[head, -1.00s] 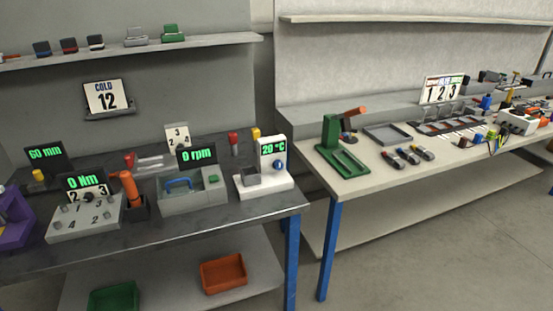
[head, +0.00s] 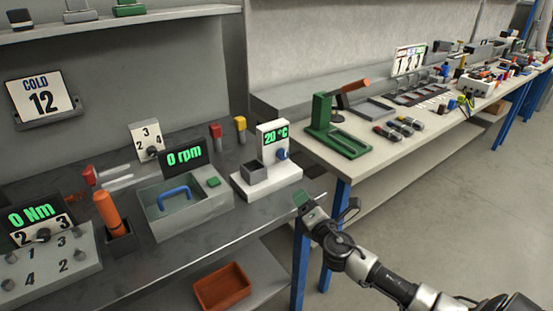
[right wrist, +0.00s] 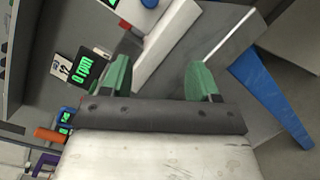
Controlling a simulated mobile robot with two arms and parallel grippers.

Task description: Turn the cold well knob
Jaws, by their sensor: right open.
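The cold well (head: 268,180) is a white unit at the right end of the dark bench, with a green "20 °C" display and a small grey well. Its blue knob (head: 281,154) is on the front of the upright part. My right gripper (head: 325,205) is open and empty, in front of the bench's right corner, apart from the knob and lower. In the right wrist view, my right gripper's green fingers (right wrist: 161,80) are spread, with the white cold well (right wrist: 165,38) beyond them and the blue knob (right wrist: 149,3) at the top edge. My left gripper is not in view.
A "COLD 12" sign (head: 40,97) hangs on the wall. Left of the cold well stands a grey box with a blue handle (head: 178,196) and a "0 rpm" display (head: 184,156). A green press (head: 330,130) stands on the right-hand table. A blue table leg (head: 301,262) is near my arm.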

